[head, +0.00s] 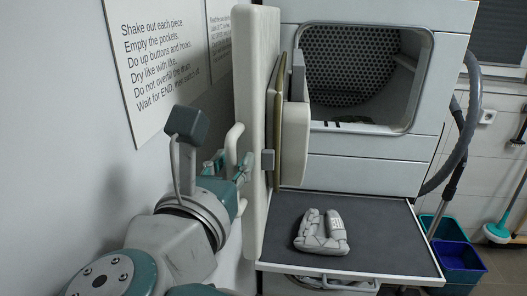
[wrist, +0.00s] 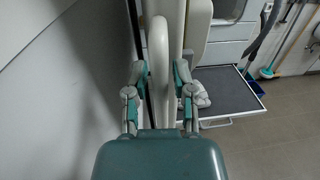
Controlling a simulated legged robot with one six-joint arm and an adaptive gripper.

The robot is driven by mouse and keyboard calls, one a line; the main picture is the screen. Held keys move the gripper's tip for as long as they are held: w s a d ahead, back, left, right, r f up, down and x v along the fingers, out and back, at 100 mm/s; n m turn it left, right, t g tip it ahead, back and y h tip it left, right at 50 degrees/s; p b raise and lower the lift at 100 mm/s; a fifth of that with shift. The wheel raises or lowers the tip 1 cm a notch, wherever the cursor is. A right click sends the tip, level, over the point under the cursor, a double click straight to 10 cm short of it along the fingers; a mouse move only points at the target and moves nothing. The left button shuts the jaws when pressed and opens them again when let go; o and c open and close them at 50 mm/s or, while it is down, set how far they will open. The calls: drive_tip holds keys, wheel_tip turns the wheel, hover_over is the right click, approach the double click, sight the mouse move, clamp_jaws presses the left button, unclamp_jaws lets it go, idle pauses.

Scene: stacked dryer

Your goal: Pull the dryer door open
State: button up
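The dryer door (head: 258,120) stands swung wide open at the left of the dryer (head: 365,175), seen nearly edge-on in the head view. Its pale looped handle (head: 234,135) is on the outer face, towards the wall. In the wrist view the handle (wrist: 158,50) runs upright between the fingers of my gripper (wrist: 159,70). The fingers are spread, one on each side of it, with no clear grip on it. In the head view my gripper (head: 243,167) is beside the handle, partly hidden by my arm. The drum opening (head: 352,65) is uncovered.
A dark pull-out shelf (head: 380,225) with folded grey cloth (head: 322,232) juts out below the drum. A wall with a sign (head: 160,60) is close on the left. A hose (head: 465,135) and blue bin (head: 460,262) stand at right.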

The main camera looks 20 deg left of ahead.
drive_tip(key=s, duration=0.7)
drive_tip(key=shift+s, duration=0.25)
drive_tip(key=shift+f, duration=0.1)
idle(0.4)
